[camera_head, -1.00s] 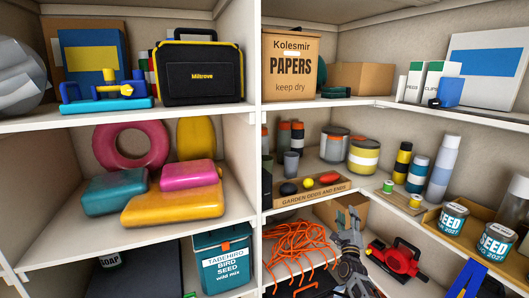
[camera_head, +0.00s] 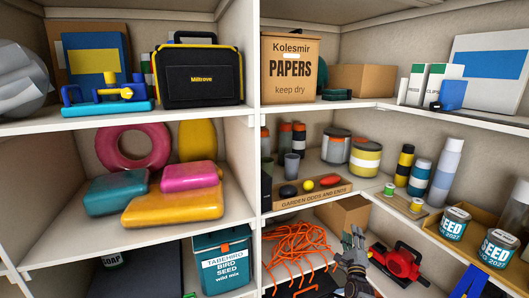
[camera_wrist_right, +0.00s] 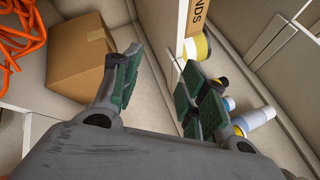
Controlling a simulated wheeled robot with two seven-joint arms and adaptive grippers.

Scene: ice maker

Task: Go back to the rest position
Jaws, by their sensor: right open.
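My right gripper (camera_head: 355,240) is at the lower middle of the head view, in front of the lower right shelf. It stands between the orange cord (camera_head: 295,250) and the red tool (camera_head: 400,264). In the right wrist view the gripper (camera_wrist_right: 160,68) shows two spread fingers with green pads and nothing between them. A cardboard box (camera_wrist_right: 78,55) is beyond its left finger, and a shelf edge lies beyond the gap. My left gripper is not in view.
The "garden odds and ends" tray (camera_head: 312,194) is on the shelf above the gripper. Seed cans (camera_head: 455,222) stand to the right. A bird seed box (camera_head: 222,262) is left of the white upright post (camera_head: 256,150). Shelves surround the gripper.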

